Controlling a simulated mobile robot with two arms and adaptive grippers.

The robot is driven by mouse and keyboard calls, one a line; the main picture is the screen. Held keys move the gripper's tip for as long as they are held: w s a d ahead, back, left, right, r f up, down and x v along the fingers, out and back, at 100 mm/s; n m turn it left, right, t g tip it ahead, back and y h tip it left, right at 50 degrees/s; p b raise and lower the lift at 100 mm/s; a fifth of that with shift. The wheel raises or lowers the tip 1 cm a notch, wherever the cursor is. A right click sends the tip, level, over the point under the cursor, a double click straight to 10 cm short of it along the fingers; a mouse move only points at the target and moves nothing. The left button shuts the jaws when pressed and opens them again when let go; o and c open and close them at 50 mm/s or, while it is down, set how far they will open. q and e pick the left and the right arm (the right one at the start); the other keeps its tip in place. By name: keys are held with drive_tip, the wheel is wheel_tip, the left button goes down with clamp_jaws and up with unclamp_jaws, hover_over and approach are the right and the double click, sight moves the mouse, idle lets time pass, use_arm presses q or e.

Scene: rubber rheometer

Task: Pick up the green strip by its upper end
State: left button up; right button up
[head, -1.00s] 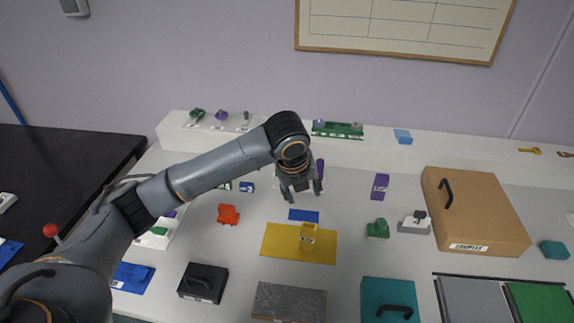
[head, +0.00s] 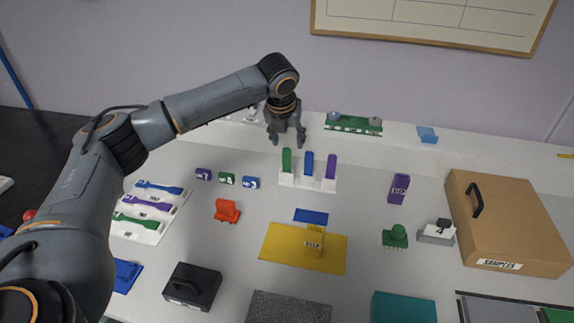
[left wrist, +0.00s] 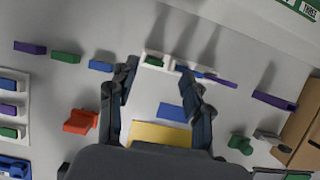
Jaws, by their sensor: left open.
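The green strip (head: 287,162) stands upright at the left end of a white holder (head: 307,184). A blue strip (head: 309,163) and a purple strip (head: 331,167) stand beside it in the same holder. My left gripper (head: 286,139) is open and empty, pointing down just above the green strip's upper end in the head view. In the left wrist view, the green strip's top (left wrist: 154,61) shows between the open fingertips (left wrist: 158,69). I cannot tell the exact height gap. My right gripper is not in view.
Small purple, green and blue blocks (head: 227,179) lie left of the holder. A red piece (head: 227,211), a blue pad (head: 311,216) and a yellow mat (head: 278,245) lie in front. A brown box (head: 520,220) stands at the right. A white ledge (head: 400,150) runs behind.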

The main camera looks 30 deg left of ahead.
sight(286, 149)
use_arm(q)
drive_tip(key=x, duration=0.4)
drive_tip(key=p+x, duration=0.1)
drive_tip(key=shift+s+a+f, duration=0.1)
drive_tip(key=shift+a+f, duration=0.25)
drive_tip(key=shift+f, duration=0.1)
clamp_jaws()
